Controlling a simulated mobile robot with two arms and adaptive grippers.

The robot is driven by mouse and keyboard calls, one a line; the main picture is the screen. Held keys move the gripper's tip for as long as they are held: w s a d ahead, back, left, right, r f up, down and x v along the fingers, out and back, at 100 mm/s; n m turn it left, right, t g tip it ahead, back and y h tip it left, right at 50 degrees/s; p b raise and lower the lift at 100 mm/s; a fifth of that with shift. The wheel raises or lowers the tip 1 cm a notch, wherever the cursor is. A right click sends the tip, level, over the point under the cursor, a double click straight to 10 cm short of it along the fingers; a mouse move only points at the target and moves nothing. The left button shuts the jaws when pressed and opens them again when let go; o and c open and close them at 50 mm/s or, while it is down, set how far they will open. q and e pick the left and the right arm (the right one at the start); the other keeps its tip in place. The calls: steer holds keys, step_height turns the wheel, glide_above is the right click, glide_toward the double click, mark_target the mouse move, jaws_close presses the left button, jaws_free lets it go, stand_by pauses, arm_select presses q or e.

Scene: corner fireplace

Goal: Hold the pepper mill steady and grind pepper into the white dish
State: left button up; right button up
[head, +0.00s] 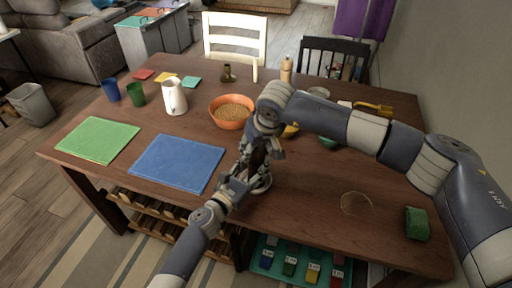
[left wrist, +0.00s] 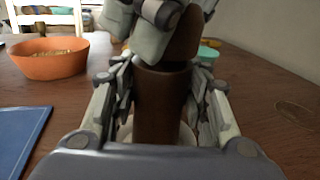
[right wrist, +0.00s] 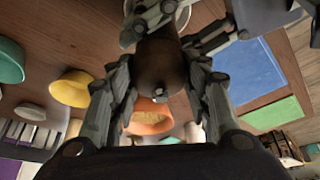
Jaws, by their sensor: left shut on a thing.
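The dark brown pepper mill (left wrist: 162,108) stands upright over the white dish (head: 262,184), which is largely hidden below it. My left gripper (left wrist: 165,88) is shut on the mill's body, one finger on each side. My right gripper (right wrist: 162,78) is above it, at the mill's rounded top (right wrist: 160,62). Its fingers stand on both sides of the top with slim gaps, and look open. In the head view my right gripper and arm hide much of the mill. No ground pepper can be made out in the dish.
An orange bowl (head: 231,113) of grain stands behind the grippers. A white pitcher (head: 174,97), blue mat (head: 178,163) and green mat (head: 98,140) are to the left. A green sponge (head: 417,223) lies at the right edge. The front right tabletop is mostly clear.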

stand_by(0.3)
steer(key=m+h, duration=0.1)
steer(key=m, duration=0.1)
steer(key=m+h, duration=0.1)
steer(key=m, duration=0.2)
steer(key=shift+m+t, duration=0.3)
steer(key=m+h, duration=0.2)
steer(key=m, duration=0.3)
steer(key=shift+w+m, duration=0.1)
steer(key=shift+m, duration=0.2)
steer(key=m+g+h, duration=0.1)
steer(key=m, duration=0.2)
steer(key=m+g+h, duration=0.1)
steer(key=m, duration=0.2)
steer(key=m+g, duration=0.1)
steer(key=m, duration=0.1)
steer(key=m+g, duration=0.1)
steer(key=m, duration=0.2)
steer(key=shift+d+h, duration=0.1)
steer(key=shift+h, duration=0.2)
steer(key=shift+m+g, duration=0.3)
steer(key=shift+m, duration=0.2)
steer(key=o, duration=1.1)
steer(key=shift+c, duration=0.2)
